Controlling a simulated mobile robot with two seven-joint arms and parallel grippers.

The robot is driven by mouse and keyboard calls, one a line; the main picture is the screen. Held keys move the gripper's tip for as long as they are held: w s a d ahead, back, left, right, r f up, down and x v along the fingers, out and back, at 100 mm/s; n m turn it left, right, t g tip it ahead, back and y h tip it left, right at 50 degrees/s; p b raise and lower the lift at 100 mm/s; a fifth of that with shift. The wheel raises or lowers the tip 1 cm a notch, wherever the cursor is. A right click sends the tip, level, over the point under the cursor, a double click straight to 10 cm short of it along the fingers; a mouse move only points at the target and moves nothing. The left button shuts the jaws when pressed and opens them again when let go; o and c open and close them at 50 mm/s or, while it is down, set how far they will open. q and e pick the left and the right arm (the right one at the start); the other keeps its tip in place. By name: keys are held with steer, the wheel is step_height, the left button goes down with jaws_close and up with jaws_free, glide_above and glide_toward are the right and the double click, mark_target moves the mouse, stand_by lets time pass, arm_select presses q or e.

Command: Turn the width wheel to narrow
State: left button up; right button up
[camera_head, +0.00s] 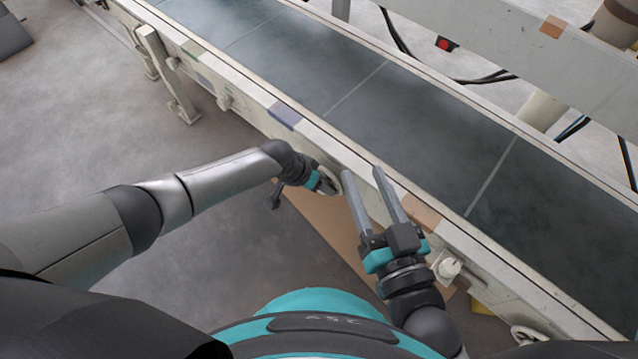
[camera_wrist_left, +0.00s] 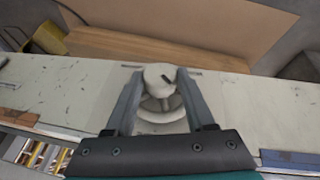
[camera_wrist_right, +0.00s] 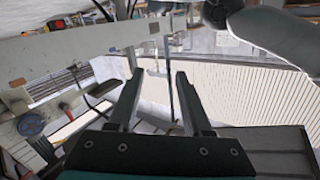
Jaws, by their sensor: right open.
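A pale handwheel (camera_head: 334,172) with a round knob sits on the near side of the conveyor frame. In the left wrist view, the knob (camera_wrist_left: 160,75) lies between the fingertips of my left gripper (camera_wrist_left: 160,80), with part of the wheel rim (camera_wrist_left: 162,116) showing below it. The fingers flank the knob closely; whether they press on it I cannot tell. In the head view, my left gripper (camera_head: 328,183) is at this wheel and partly hidden. My right gripper (camera_head: 368,185) is open and empty, over the conveyor's near edge to the right of the wheel. No wheel marking is readable.
The grey conveyor belt (camera_head: 400,115) runs diagonally across the view and is empty. A pale knob (camera_head: 450,268) and a second handwheel (camera_head: 527,335) are farther right on the near side. A brown board (camera_head: 325,225) lies below the frame.

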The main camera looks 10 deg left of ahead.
arm_select(q)
jaws_close()
stand_by(0.3)
